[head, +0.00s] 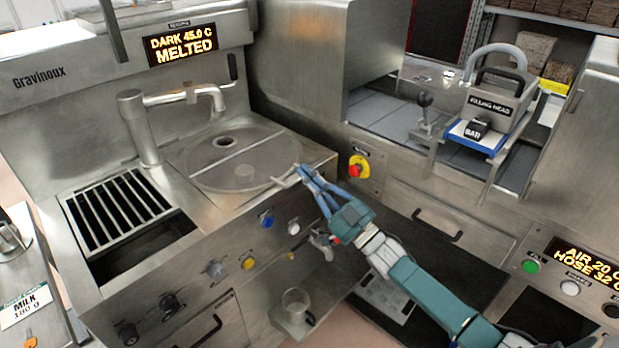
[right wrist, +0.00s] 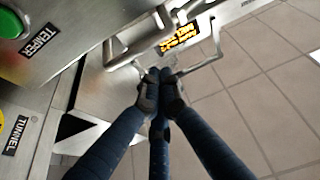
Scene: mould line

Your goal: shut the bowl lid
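The bowl lid (head: 262,165) is a clear, round-edged panel in the front part of the round bowl (head: 205,148) on the steel worktop. It looks low and nearly flat over the bowl; I cannot tell whether it is fully seated. Its thin metal handle (head: 284,181) sticks out at the front right and also shows in the right wrist view (right wrist: 208,65). My right gripper (head: 302,172) is at this handle. In the right wrist view its fingertips (right wrist: 161,82) are together on the handle's bar. My left gripper is not in view.
A curved spout (head: 185,97) stands behind the bowl. A steel housing (head: 300,60) rises behind.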

